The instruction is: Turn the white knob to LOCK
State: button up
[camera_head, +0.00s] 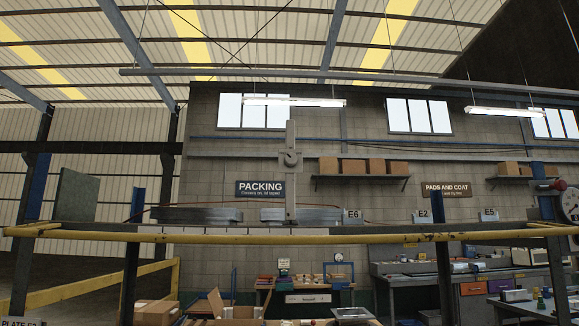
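I cannot make out a white knob or a LOCK mark in the head view. A round white dial (571,205) shows at the right edge, cut off by the frame. A small red part (560,185) sits just above it. I cannot tell whether either belongs to a knob. My gripper is not in view.
A yellow rail (250,239) runs across the view, with dark posts below it. A grey upright post (291,190) with a round fitting stands behind it. Beyond are the PACKING sign (260,189), a shelf of boxes (365,166), cluttered workbenches (440,275) and open cartons (225,305).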

aim_at(291, 158)
jog(key=z, duration=2.25)
jog(key=k, duration=0.95)
jog(key=u, duration=1.25)
jog(key=i, duration=0.5)
jog(key=u, duration=0.05)
